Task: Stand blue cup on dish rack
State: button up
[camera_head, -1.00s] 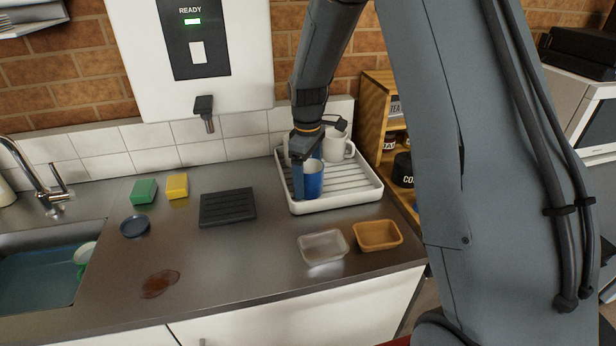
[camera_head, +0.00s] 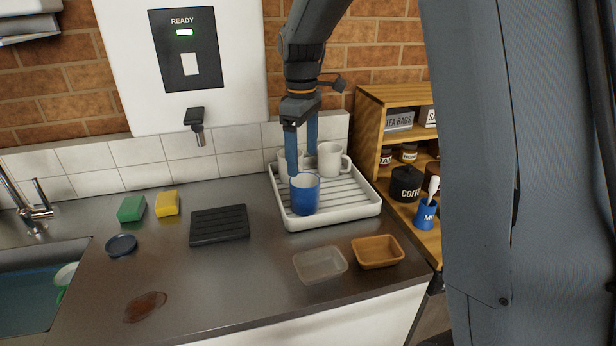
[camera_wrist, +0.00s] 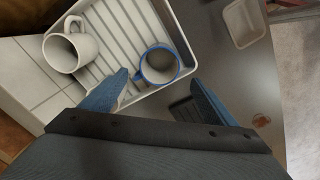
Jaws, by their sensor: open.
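The blue cup (camera_head: 305,198) stands upright on the left front part of the white dish rack (camera_head: 345,214). In the wrist view, the cup (camera_wrist: 158,66) shows its blue rim and pale inside, near the edge of the rack (camera_wrist: 186,32). My gripper (camera_head: 303,160) is open and empty, just above and behind the cup. In the wrist view, the fingertips of my gripper (camera_wrist: 160,80) are spread on either side of the cup's near edge, apart from it.
A white mug (camera_head: 331,160) stands at the back of the rack, with another pale mug partly hidden beside it. A clear tub (camera_head: 320,264) and an orange tub (camera_head: 377,252) sit in front. A dark ribbed mat (camera_head: 219,225) lies left; a wooden shelf (camera_head: 372,120) stands right.

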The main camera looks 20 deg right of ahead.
jog(key=s+f+m, duration=0.3)
jog(key=s, duration=0.4)
jog(key=s+d+f+m, duration=0.1)
jog(key=s+f+m, duration=0.2)
jog(key=s, duration=0.5)
jog(key=s+f+m+t, duration=0.1)
jog(key=s+f+m, duration=0.2)
jog(key=s, duration=0.5)
jog(key=shift+s+d+f+m, duration=0.15)
jog(key=shift+d+f+m, duration=0.25)
jog(key=shift+m, duration=0.2)
